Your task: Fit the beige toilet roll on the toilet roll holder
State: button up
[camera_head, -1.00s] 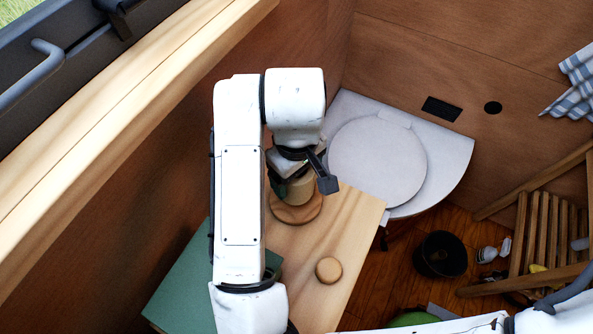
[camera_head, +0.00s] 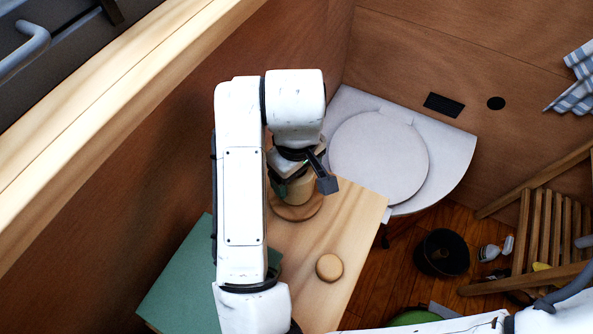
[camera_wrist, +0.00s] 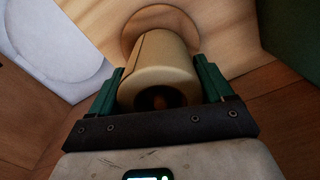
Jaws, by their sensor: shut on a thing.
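The beige toilet roll (camera_head: 300,190) is between the fingers of my gripper (camera_wrist: 160,82), which is shut on it. The roll (camera_wrist: 158,72) shows large in the wrist view, its near end with a dark core hole facing the camera. The round wooden base of the toilet roll holder (camera_head: 305,211) lies on the wooden surface directly beneath the roll; its rim shows beyond the roll's far end in the wrist view (camera_wrist: 130,31).
A small round wooden piece (camera_head: 329,267) lies on the light wooden surface (camera_head: 350,215). A green box-like thing (camera_head: 185,285) stands at the left. A white toilet seat unit (camera_head: 440,150) is behind right. A black pot (camera_head: 442,253) and wooden slatted furniture (camera_head: 545,230) are on the floor.

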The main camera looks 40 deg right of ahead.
jog(key=shift+f+b, duration=0.8)
jog(key=shift+f, duration=0.25)
jog(key=o, duration=1)
notch_tip(320, 180, up, 19)
jog(key=p, duration=1.3)
jog(key=shift+d, duration=0.1)
